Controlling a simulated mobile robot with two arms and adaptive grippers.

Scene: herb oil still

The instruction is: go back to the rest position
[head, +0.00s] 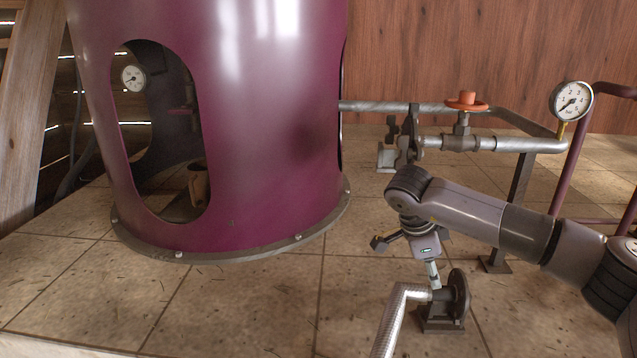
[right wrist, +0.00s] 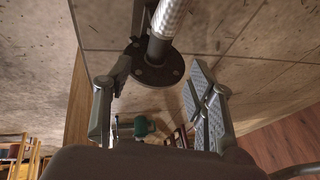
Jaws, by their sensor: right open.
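My right arm comes in from the right in the head view. Its gripper (head: 412,243) hangs low over the tiled floor, just above a silver hose (head: 392,315) and a dark round flange (head: 459,293). In the right wrist view the gripper (right wrist: 158,80) has its two fingers spread wide. The flange (right wrist: 154,66) and the braided hose (right wrist: 169,18) show in the gap between the fingers, and nothing is visibly gripped. I cannot tell whether the fingers touch the hose fitting. My left gripper is in neither view.
A large purple still casing (head: 262,130) with an oval opening stands at the left. Behind my arm run a steel pipe (head: 490,143), an orange-handled valve (head: 466,103) and a pressure gauge (head: 571,101). Tiled floor (head: 270,300) is open at front centre.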

